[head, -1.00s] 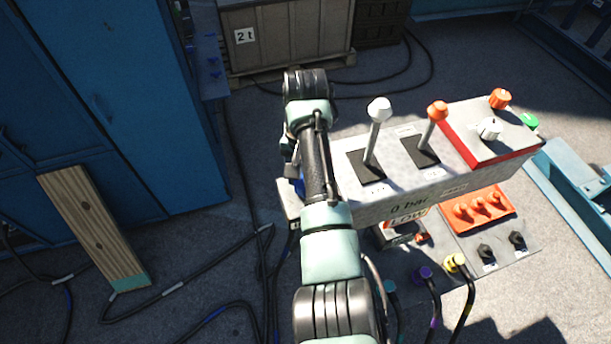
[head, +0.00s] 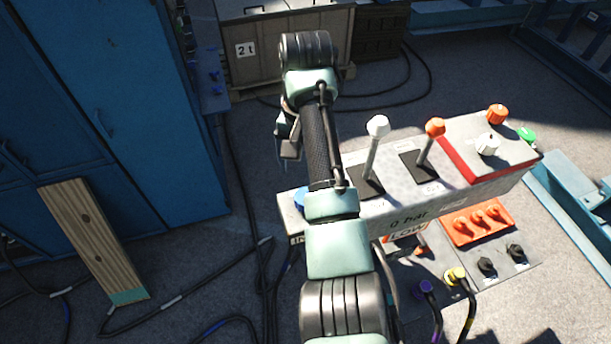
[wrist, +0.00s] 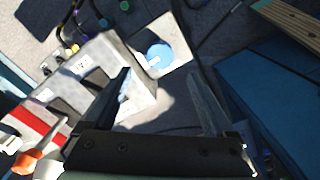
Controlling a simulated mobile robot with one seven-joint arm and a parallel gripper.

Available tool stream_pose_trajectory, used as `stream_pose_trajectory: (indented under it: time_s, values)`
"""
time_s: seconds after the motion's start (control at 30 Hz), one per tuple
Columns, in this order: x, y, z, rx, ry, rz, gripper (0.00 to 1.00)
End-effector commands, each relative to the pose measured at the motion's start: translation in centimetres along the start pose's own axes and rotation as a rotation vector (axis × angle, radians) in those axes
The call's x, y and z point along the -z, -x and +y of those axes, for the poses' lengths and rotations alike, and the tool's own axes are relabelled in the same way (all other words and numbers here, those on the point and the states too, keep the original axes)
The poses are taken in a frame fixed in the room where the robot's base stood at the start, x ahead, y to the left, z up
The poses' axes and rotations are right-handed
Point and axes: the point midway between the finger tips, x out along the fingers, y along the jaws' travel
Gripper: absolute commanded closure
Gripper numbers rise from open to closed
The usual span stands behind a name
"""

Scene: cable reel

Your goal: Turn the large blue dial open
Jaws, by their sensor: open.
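The large blue dial (wrist: 159,55) shows in the wrist view as a round blue knob with a pale mark, on a light grey panel face. In the head view only part of the dial (head: 300,199) shows, at the console's left end beside my arm. My gripper (wrist: 158,72) is open and empty. Its two dark fingers stand apart, with the dial beyond their tips and between them in the picture, not touched. In the head view my gripper (head: 289,147) hangs above and beyond the console's left end, partly hidden by my arm.
The grey console (head: 400,205) carries a white-knobbed lever (head: 376,128), an orange-knobbed lever (head: 434,130) and a red-edged box (head: 490,145) with small knobs. Plugged cables (head: 455,277) hang in front. A blue cabinet (head: 150,110) and a leaning plank (head: 95,240) stand left.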

Motion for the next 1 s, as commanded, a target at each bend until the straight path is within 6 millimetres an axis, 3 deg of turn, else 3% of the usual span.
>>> stream_pose_trajectory:
  time_s: [0.03,0.1,0.3,1.0]
  values:
    - [0.0,1.6,0.1,-0.002,-0.001,0.001,0.1]
    - [0.0,2.6,0.1,-0.001,0.0,0.001,0.1]
    - [0.1,3.9,0.0,0.0,-0.001,0.005,0.1]
    - [0.0,4.3,0.0,0.0,-0.001,0.001,0.1]
